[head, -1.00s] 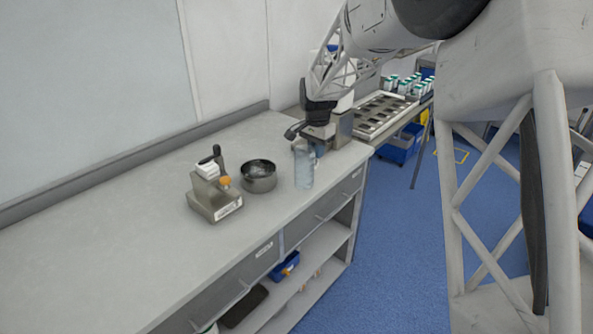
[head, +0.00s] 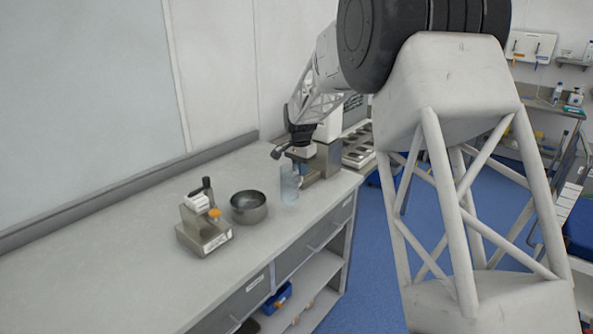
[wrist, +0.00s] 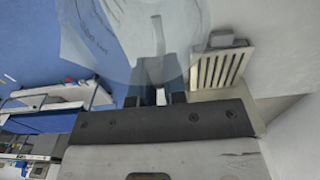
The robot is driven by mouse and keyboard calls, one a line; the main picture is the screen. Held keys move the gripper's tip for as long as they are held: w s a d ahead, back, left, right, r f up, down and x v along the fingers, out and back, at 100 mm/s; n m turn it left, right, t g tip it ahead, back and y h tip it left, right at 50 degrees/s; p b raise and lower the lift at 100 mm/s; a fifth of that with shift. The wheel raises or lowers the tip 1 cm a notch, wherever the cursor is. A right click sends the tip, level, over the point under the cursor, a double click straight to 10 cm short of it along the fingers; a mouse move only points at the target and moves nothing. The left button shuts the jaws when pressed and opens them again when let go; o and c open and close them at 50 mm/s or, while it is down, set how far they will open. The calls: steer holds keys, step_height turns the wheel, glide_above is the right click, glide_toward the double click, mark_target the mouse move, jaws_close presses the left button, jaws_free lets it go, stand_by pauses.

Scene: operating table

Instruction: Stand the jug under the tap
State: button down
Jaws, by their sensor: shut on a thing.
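The jug (head: 289,186) is clear, pale blue and upright over the counter near its right end. It also fills the top of the wrist view (wrist: 105,35), with dark marks on its wall. My gripper (head: 301,150) is shut on the jug; in the wrist view its fingers (wrist: 157,82) show partly through the clear wall. A grey and white dispenser (head: 326,160) stands just right of the jug. A slatted grate (wrist: 217,70) lies beside the jug in the wrist view. I cannot make out the tap, and the jug's contact with the counter is unclear.
A steel bowl (head: 248,208) stands left of the jug. A small metal device (head: 204,228) with a dark lever stands further left. The counter (head: 110,250) is clear on its left. A metal rack (head: 358,148) stands beyond the counter's right end.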

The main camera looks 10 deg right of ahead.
steer(key=w, duration=0.7)
steer(key=shift+a+f, duration=0.25)
steer(key=shift+f, duration=0.05)
steer(key=shift+f, duration=1.75)
steer(key=shift+f, duration=0.15)
steer(key=c, duration=1.2)
jaws_free()
steer(key=shift+o, duration=0.2)
step_height(320, 180, up, 12)
